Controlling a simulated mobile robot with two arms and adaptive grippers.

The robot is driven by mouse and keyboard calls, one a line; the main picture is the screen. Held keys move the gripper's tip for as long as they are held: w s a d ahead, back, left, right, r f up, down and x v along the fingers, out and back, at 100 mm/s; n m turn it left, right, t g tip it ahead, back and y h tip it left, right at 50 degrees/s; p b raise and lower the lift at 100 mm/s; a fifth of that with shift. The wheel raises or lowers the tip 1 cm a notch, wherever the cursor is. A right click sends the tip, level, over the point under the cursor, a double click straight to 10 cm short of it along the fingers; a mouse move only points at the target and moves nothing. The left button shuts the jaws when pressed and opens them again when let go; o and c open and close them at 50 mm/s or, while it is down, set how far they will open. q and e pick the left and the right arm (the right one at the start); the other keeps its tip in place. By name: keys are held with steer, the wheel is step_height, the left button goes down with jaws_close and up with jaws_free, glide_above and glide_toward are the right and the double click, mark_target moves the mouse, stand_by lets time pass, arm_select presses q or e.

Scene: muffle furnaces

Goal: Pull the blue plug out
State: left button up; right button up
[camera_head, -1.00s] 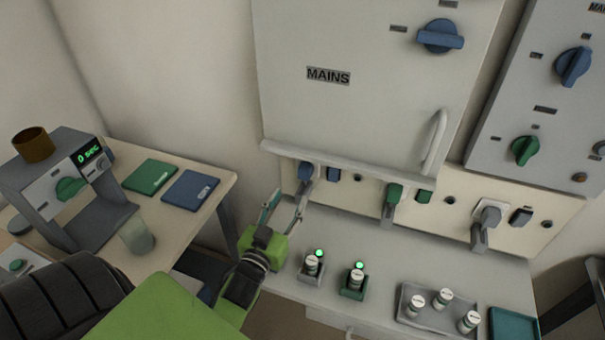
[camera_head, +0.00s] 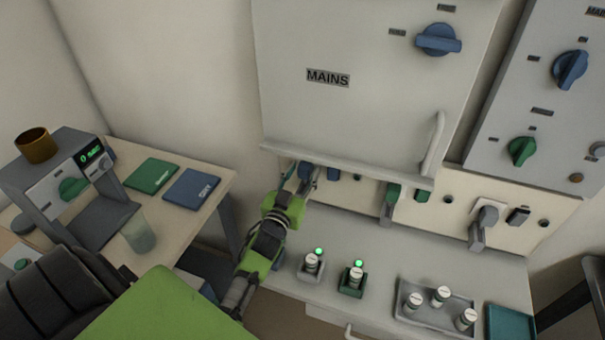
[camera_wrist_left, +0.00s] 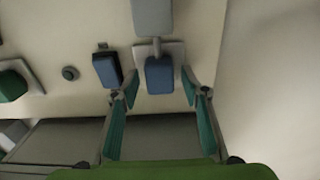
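The blue plug (camera_head: 305,171) sits in the wall panel just under the bottom edge of the MAINS cabinet, partly hidden by my fingers in the head view. In the left wrist view the blue plug (camera_wrist_left: 159,76) is on a pale socket plate, with a grey part beyond it. My left gripper (camera_head: 300,179) reaches up to it from below. In the left wrist view its fingers (camera_wrist_left: 160,90) are spread, one on each side of the plug, with gaps between. My right gripper is not in view.
A blue switch (camera_wrist_left: 106,70) is beside the plug. A green plug (camera_head: 392,194) and a grey plug (camera_head: 486,217) are farther right. Vials with green lights (camera_head: 312,264) stand on the bench below. The cabinet (camera_head: 360,110) overhangs the panel.

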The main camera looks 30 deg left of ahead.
mark_target(303, 174)
arm_select(q)
jaws_close()
steer(key=shift+p+v, duration=0.8)
steer(key=shift+v, duration=1.1)
steer(key=shift+f, duration=0.15)
steer(key=shift+o, duration=0.8)
jaws_free()
steer(key=shift+s, duration=0.1)
